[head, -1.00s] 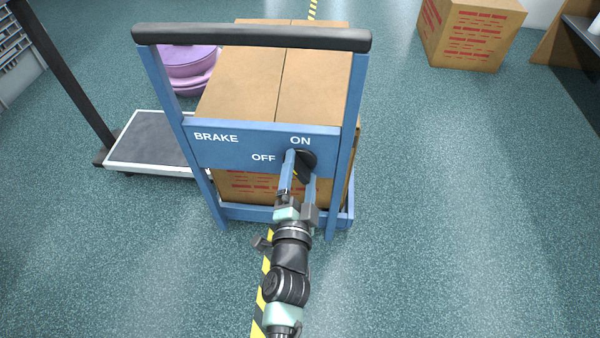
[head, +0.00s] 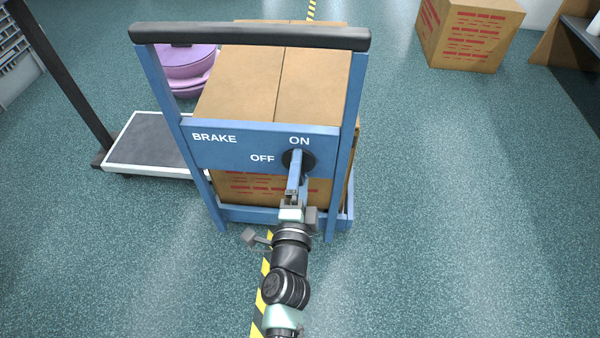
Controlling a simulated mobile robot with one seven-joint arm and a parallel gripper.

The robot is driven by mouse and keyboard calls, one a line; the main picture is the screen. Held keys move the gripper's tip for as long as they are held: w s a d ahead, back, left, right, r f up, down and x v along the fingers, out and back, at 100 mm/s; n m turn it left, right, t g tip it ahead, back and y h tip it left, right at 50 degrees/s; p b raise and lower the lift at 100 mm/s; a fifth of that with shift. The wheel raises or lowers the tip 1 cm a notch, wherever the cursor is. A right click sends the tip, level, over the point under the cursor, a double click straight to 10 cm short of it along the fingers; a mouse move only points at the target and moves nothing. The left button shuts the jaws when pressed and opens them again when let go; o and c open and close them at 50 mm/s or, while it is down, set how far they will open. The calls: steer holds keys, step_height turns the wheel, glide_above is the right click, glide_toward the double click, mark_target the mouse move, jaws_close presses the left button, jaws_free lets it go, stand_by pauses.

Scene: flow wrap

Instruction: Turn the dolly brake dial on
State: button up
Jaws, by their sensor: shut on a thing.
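The blue dolly frame (head: 215,155) stands ahead, with a panel marked BRAKE, OFF and ON. The black brake dial (head: 309,161) sits on the panel, right of OFF and below ON. My gripper (head: 295,160) reaches up from below and is shut on the dial. Its blue fingers show nearly edge-on, one in front of the other, and cover the middle of the dial. The dial's grip is hidden, so I cannot tell exactly where it points.
Cardboard boxes (head: 240,80) are stacked on the dolly behind its black handle bar (head: 250,36). A platform scale (head: 150,142) stands to the left, with purple tubs (head: 187,62) behind. Another box (head: 470,35) is at the back right. The floor at right is clear.

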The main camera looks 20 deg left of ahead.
steer(key=o, duration=1.1)
steer(key=shift+c, duration=0.2)
steer(key=v, duration=1.3)
